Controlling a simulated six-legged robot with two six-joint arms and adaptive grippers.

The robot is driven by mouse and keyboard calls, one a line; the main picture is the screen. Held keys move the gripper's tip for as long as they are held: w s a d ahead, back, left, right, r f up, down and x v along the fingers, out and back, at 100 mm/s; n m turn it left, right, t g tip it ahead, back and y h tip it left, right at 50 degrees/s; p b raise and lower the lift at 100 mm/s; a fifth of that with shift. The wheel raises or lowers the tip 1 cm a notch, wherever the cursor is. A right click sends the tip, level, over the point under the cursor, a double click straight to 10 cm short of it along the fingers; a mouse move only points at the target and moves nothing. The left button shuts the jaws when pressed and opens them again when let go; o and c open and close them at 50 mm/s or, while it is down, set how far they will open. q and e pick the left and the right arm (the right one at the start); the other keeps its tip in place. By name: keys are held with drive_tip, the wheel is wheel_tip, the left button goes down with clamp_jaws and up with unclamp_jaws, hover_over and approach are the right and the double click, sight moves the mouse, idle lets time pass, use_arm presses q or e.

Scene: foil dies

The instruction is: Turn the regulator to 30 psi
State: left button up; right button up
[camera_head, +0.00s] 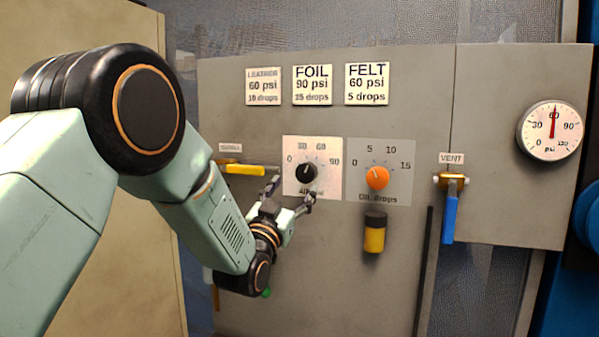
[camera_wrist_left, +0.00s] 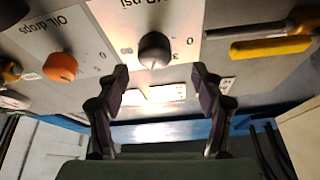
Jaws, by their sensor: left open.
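The black regulator knob (camera_head: 307,173) sits on a white dial plate marked 0, 30, 60 and 90 on the grey panel. Its pointer seems to tilt up and right, towards 60. The round psi gauge (camera_head: 551,131) at the right has its red needle close to 60. My left gripper (camera_head: 290,193) is open and empty just in front of the plate, below and left of the knob. In the left wrist view the knob (camera_wrist_left: 154,49) shows beyond the two spread fingertips (camera_wrist_left: 160,85), roughly centred between them. My right gripper is not in view.
The orange oil drops knob (camera_head: 377,178) is just right of the regulator, above a yellow, black-capped cup (camera_head: 375,233). A yellow lever (camera_head: 250,169) lies left, near my arm. A blue vent lever (camera_head: 449,217) hangs further right. Signs for leather, foil (camera_head: 312,85) and felt are above.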

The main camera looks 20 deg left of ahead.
sight(305, 176)
use_arm(q)
drive_tip(key=x, duration=0.2)
drive_tip(key=p+x, duration=0.1)
drive_tip(key=x, duration=0.1)
drive_tip(key=d+x, duration=0.1)
drive_tip(key=x, duration=0.1)
drive_tip(key=shift+w+p, duration=0.3)
drive_tip(key=shift+w, duration=0.1)
drive_tip(key=shift+w+a+r, duration=0.15)
drive_tip(key=shift+r, duration=0.2)
drive_tip(key=shift+w+d+f, duration=0.1)
drive_tip(key=shift+w+d, duration=0.05)
drive_tip(key=shift+d, duration=0.1)
drive_tip(key=shift+w+a+f, duration=0.1)
drive_tip(key=shift+a, duration=0.1)
drive_tip(key=c, duration=0.6)
drive_tip(key=shift+d, duration=0.1)
drive_tip(key=c, duration=0.3)
drive_tip(key=shift+c, duration=1.3)
drive_tip(key=shift+r, duration=0.2)
